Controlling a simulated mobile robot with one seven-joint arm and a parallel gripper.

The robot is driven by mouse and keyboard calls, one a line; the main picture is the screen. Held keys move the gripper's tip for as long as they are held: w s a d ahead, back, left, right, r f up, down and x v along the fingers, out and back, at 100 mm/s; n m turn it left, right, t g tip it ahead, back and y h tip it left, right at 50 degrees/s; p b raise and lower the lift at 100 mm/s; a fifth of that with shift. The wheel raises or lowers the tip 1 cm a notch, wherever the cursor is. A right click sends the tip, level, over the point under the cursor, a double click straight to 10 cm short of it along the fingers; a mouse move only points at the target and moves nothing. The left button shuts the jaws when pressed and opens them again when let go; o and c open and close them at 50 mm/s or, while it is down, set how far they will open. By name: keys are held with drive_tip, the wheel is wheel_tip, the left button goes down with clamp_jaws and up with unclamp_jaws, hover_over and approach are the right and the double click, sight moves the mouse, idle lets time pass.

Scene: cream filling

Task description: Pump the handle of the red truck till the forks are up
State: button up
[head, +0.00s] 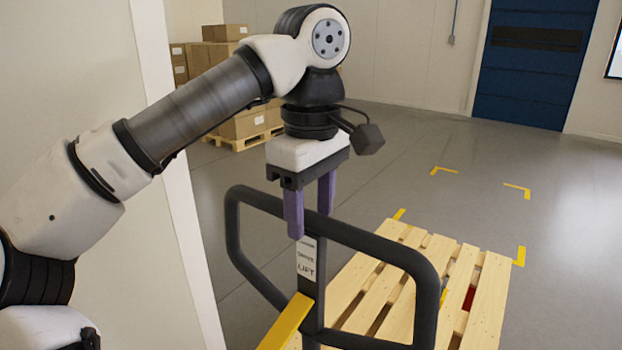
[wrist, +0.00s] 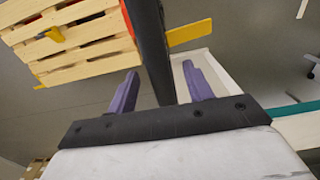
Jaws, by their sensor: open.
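The truck's black loop handle (head: 420,268) stands up in front of me in the head view, with a label reading LIFT on its centre post. My gripper (head: 311,208) points down at the top bar, its two purple fingers open on either side of the bar. In the wrist view the dark handle bar (wrist: 149,48) runs between the open fingers (wrist: 160,82); I cannot tell whether they touch it. A little red of the truck (head: 469,298) shows through the pallet slats. The forks are hidden under the pallet.
A wooden pallet (head: 386,280) lies beyond the handle. A yellow bar (head: 287,322) is beside the handle post. Yellow corner marks (head: 517,190) lie on open grey floor. Boxes on a pallet (head: 240,125) stand at the back left. A white wall edge (head: 180,200) is close at left.

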sight(312, 244)
drive_tip(key=shift+f+p, duration=0.35)
drive_tip(key=shift+f, duration=2.7)
clamp_jaws()
idle(0.5)
